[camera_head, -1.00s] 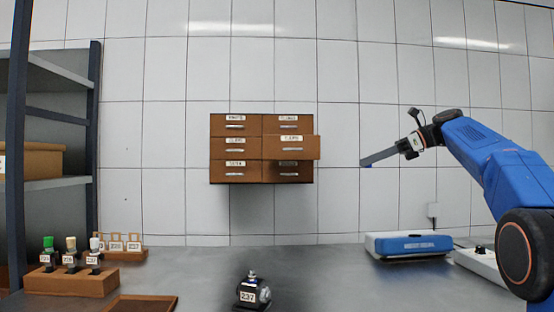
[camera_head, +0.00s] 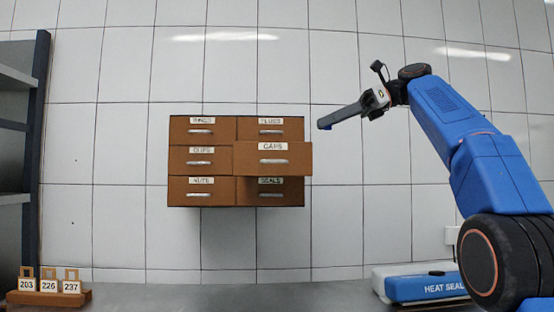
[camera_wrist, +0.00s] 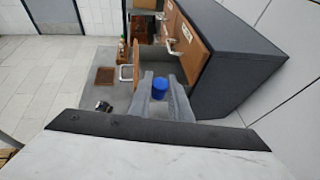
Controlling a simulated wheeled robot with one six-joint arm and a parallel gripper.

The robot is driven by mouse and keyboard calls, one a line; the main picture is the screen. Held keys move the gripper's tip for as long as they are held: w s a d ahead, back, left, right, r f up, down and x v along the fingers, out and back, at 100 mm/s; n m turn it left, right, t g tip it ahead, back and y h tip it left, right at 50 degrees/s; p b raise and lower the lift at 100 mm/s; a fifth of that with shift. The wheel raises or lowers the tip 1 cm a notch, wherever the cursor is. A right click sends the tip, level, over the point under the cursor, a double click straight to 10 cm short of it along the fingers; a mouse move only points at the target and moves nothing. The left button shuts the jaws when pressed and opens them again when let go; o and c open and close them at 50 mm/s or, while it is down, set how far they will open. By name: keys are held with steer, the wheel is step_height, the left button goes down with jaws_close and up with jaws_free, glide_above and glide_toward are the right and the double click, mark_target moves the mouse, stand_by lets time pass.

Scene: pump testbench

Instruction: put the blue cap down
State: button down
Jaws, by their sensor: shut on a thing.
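My gripper (camera_wrist: 161,92) is shut on the blue cap (camera_wrist: 159,83), which shows between its fingers in the wrist view. In the head view my gripper (camera_head: 322,124) is up beside the right edge of the drawer cabinet, at about the height of the top row; the cap cannot be made out there. The drawer labelled CAPS (camera_head: 280,158) stands out from the brown cabinet (camera_head: 185,134); the other drawers look shut. The inside of the CAPS drawer is not visible in the head view.
A blue and white heat sealer (camera_head: 425,288) stands on the bench at lower right. A wooden rack with tags 203, 226 and 237 (camera_head: 50,297) is at lower left, near a dark shelf (camera_head: 38,150). A brown tray (camera_wrist: 105,75) lies below in the wrist view.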

steer(key=x, duration=0.7)
steer(key=f+x, duration=0.1)
steer(key=x, duration=0.3)
steer(key=shift+s+d+r, duration=0.1)
steer(key=shift+d, duration=0.1)
steer(key=shift+a+f, duration=0.7)
steer(key=shift+a, duration=0.15)
steer(key=shift+w+a+f, duration=0.25)
steer(key=shift+a+f, duration=0.05)
steer(key=shift+f, duration=0.6)
steer(key=c, duration=1.9)
jaws_free()
steer(key=shift+f, duration=0.1)
